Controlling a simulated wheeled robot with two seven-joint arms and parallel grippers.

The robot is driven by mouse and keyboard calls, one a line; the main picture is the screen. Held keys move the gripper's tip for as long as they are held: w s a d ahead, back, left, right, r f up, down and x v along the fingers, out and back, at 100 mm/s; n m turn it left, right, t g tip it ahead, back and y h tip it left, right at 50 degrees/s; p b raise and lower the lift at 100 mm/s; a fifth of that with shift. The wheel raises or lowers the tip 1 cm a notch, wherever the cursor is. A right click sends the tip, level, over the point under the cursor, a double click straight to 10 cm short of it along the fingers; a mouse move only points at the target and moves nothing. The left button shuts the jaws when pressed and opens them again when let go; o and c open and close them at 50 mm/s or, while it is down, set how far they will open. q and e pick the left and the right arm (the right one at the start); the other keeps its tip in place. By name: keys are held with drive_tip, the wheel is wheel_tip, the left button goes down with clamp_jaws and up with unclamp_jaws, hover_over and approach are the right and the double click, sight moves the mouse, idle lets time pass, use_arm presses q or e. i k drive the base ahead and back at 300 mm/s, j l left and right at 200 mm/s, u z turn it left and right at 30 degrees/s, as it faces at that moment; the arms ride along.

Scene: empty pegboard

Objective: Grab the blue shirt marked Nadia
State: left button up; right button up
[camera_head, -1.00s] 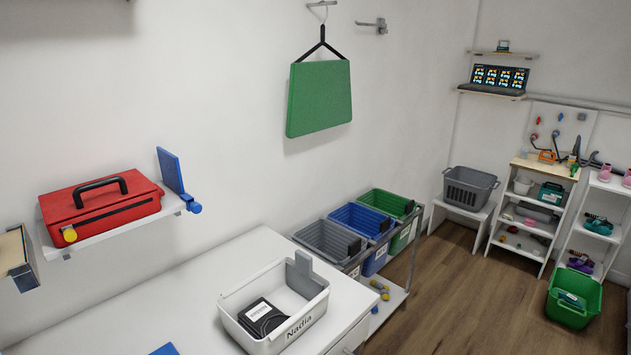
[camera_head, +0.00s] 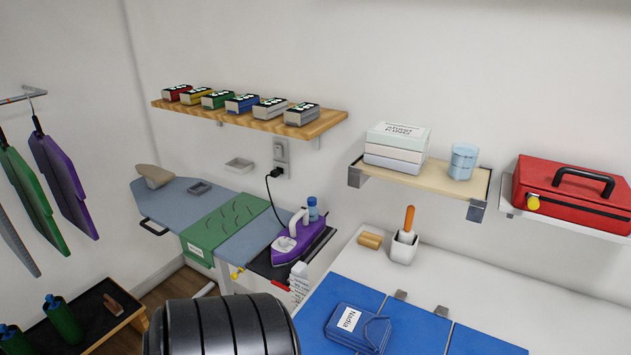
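A folded blue shirt (camera_head: 357,329) with a white tag reading "Nadia" lies on the blue mat (camera_head: 473,338) on the white counter, at the bottom centre right. Nothing holds it. A dark ribbed cylinder at the bottom centre left seems to be part of my own arm. Neither gripper's fingers are in view.
A purple iron (camera_head: 296,240) stands left of the mat. A green cloth (camera_head: 232,222) lies over the ironing board (camera_head: 180,207). A white cup (camera_head: 403,248) with an orange-handled tool stands behind the mat. A red case (camera_head: 570,195) sits on a shelf at right.

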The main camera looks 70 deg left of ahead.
sight(365, 333)
drive_tip(key=u, duration=1.65)
drive_tip(key=j, duration=0.2)
